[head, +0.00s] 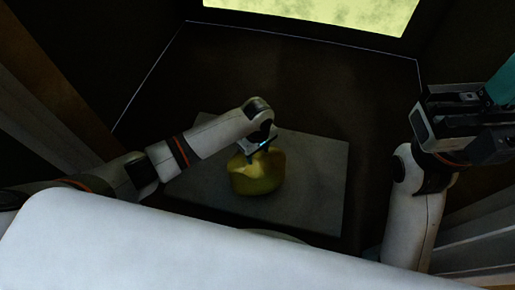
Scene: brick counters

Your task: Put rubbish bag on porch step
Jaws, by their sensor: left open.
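A yellow, rounded bag (257,178), which looks like the rubbish bag, sits upright on a flat grey slab (322,185). The slab may be the porch step. My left gripper (260,151) is open and points down at the top of the bag; its fingertips are partly hidden against the bag, and I cannot tell whether they touch it. My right gripper (470,108) is raised at the right, well apart from the bag. A teal thing (503,82) shows beside its fingers at the picture's edge; I cannot tell whether it is held.
Dark floor (290,75) surrounds the slab, with free room behind it. A bright yellow-green panel (320,12) is at the top. Pale slatted boards stand at the lower right (480,245) and brown boards at the left (50,95).

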